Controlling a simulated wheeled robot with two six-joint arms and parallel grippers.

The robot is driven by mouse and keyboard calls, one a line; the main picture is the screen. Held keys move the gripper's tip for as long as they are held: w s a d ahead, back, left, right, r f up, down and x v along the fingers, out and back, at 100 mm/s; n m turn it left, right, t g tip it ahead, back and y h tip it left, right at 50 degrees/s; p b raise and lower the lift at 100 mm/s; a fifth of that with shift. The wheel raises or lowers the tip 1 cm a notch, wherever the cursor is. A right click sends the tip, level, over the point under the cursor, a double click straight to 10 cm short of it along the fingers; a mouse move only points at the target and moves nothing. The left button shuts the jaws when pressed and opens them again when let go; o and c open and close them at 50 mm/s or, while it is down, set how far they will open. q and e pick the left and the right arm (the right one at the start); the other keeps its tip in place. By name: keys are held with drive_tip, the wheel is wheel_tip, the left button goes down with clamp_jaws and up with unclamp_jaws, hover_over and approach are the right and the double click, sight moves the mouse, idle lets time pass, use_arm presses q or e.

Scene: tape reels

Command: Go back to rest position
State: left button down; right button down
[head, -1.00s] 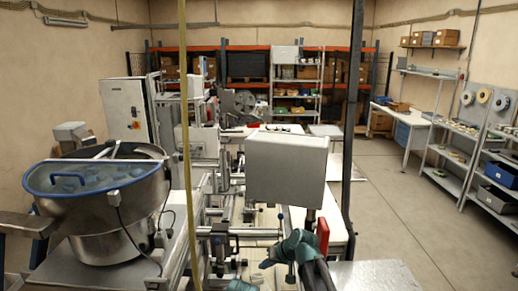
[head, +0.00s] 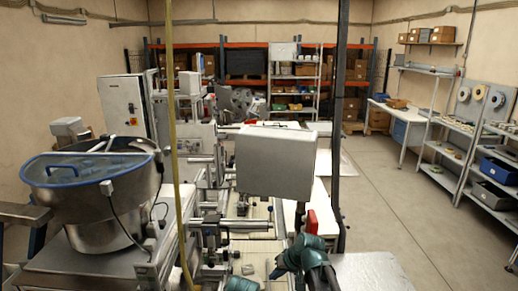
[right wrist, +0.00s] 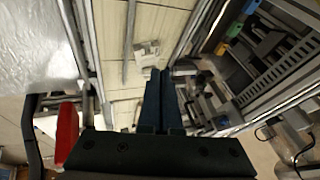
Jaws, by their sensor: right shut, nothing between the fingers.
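My right gripper (head: 273,272) is at the bottom middle of the head view, at the end of my teal right wrist. In the right wrist view its two dark fingers (right wrist: 158,75) are together, with nothing between them. Below the fingers in that view is a pale surface with a small whitish block (right wrist: 147,50); I cannot tell the gap to it. A teal part, probably of my left arm, shows at the bottom edge of the head view, but no left fingers show.
A grey box-shaped panel (head: 275,162) stands just beyond my right arm, with a red part (head: 312,221) below it. A steel bowl feeder (head: 95,205) stands at the left. Shelves with reels (head: 478,93) line the right wall. Floor (head: 385,190) is clear between.

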drive_tip(key=s+d+f+m+g+h, duration=0.1)
drive_tip(key=s+d+h, duration=0.1)
drive_tip(key=s+d, duration=0.45)
drive_tip(key=s+d+f+g+h, duration=0.2)
drive_tip(key=s+d, duration=0.2)
drive_tip(key=s, duration=0.5)
drive_tip(key=s+a+f+n+b, duration=0.1)
drive_tip(key=s+a+f+b, duration=0.1)
drive_tip(key=f+b, duration=0.3)
drive_tip(key=s+a+f+n+h+b, duration=0.1)
drive_tip(key=s+a+f+b, duration=0.1)
drive_tip(key=a+f+b, duration=0.2)
drive_tip(key=s+a+f+n+g+b, duration=0.1)
drive_tip(key=a+f+b, duration=0.3)
drive_tip(key=f+b, duration=0.4)
drive_tip(key=shift+s+f+n+h, duration=0.15)
drive_tip(key=shift+s+n+h, duration=0.2)
drive_tip(key=shift+s, duration=0.4)
